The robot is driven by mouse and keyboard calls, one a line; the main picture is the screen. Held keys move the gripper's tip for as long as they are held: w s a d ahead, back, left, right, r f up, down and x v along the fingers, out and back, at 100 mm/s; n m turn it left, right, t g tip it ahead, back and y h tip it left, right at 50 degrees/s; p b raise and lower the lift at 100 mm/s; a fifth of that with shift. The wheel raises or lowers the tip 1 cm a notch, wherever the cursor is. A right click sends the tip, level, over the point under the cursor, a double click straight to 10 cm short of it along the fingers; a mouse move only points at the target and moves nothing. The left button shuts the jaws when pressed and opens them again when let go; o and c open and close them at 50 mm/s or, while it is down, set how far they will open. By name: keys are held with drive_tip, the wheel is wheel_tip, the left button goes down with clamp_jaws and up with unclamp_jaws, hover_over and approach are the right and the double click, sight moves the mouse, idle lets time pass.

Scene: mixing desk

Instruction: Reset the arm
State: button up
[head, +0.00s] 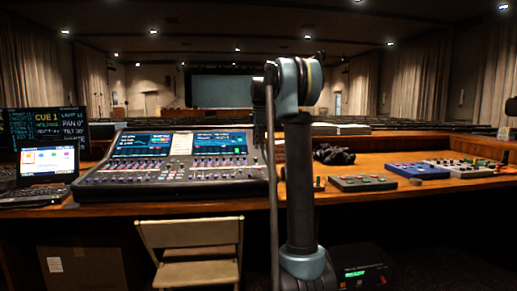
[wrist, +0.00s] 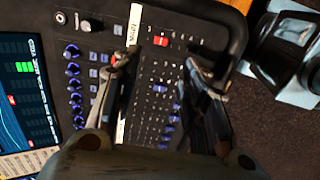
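My arm rises in the middle of the head view and bends over at a blue-grey joint. My gripper (wrist: 158,65) hangs over the mixing console, and in the wrist view its two fingers stand apart with nothing between them. In the head view the gripper is mostly hidden by my arm. The mixing console (head: 180,184) has lit screens, knobs and faders. Its buttons and knobs (wrist: 72,70) fill much of the wrist view below the fingers. I cannot tell how far the fingertips are above the panel.
A laptop (head: 47,165) and a cue monitor (head: 47,122) stand left of the console. Headphones (head: 334,154), a green-grey control box (head: 362,183) and a blue box (head: 417,171) lie on the wooden desk (head: 440,189) to the right. A folding chair (head: 190,236) stands in front.

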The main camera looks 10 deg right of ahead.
drive_tip(key=shift+s, duration=0.1)
drive_tip(key=s+f+m, duration=0.5)
drive_tip(key=s, duration=1)
drive_tip(key=s+f+m, duration=0.4)
drive_tip(key=s, duration=1)
drive_tip(key=s+f+m+t, duration=0.1)
drive_tip(key=s+f+m, duration=0.7)
drive_tip(key=s+f, duration=1.3)
drive_tip(key=shift+s+d+f+m, duration=0.15)
drive_tip(key=shift+d+f+m, duration=0.1)
drive_tip(key=shift+m, duration=0.15)
drive_tip(key=shift+w+f, duration=0.2)
drive_tip(key=shift+w, duration=0.25)
